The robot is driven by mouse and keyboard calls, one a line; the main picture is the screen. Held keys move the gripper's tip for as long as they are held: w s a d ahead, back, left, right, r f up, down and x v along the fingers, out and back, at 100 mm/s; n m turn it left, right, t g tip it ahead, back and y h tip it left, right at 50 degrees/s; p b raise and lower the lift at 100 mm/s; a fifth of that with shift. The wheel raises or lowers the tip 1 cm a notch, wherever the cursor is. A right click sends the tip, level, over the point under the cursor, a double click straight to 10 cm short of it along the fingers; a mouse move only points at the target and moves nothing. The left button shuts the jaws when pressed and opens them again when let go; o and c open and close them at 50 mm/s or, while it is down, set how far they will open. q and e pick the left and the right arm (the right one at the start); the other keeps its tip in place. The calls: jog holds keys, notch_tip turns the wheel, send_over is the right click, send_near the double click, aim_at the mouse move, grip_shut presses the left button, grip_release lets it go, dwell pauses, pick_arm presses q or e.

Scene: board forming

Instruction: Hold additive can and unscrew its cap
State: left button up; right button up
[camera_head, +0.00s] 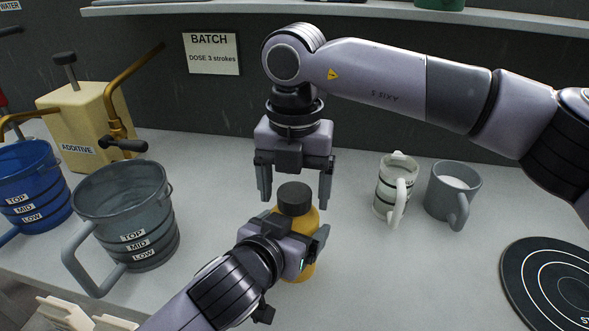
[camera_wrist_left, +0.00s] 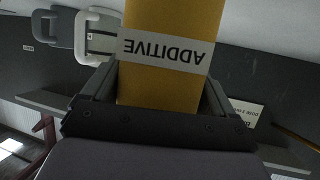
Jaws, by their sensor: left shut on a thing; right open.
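The additive can (camera_head: 309,218) is a yellow bottle with a dark grey cap (camera_head: 294,198), standing upright at the middle of the counter. My left gripper (camera_head: 300,250) is shut around the can's body from the front. In the left wrist view the can (camera_wrist_left: 165,85) sits between the fingers, its ADDITIVE label (camera_wrist_left: 165,52) upside down. My right gripper (camera_head: 296,188) points down from above, open, with its fingers on either side of the cap and slightly above it. The picture does not show the fingers touching the cap. The can's lower part is partly hidden by my left gripper.
A grey bucket (camera_head: 125,200) and a blue bucket (camera_head: 30,180) stand at left, before the ADDITIVE pump box (camera_head: 95,115). A white mug (camera_head: 385,190) and grey mug (camera_head: 440,195) stand at right, near a black ringed mat (camera_head: 530,290). A shelf (camera_head: 350,10) runs above.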

jog(key=shift+f, duration=0.1)
jog(key=c, duration=1.2)
jog(key=shift+n, duration=1.7)
jog(key=o, duration=1.2)
jog(key=shift+c, duration=0.2)
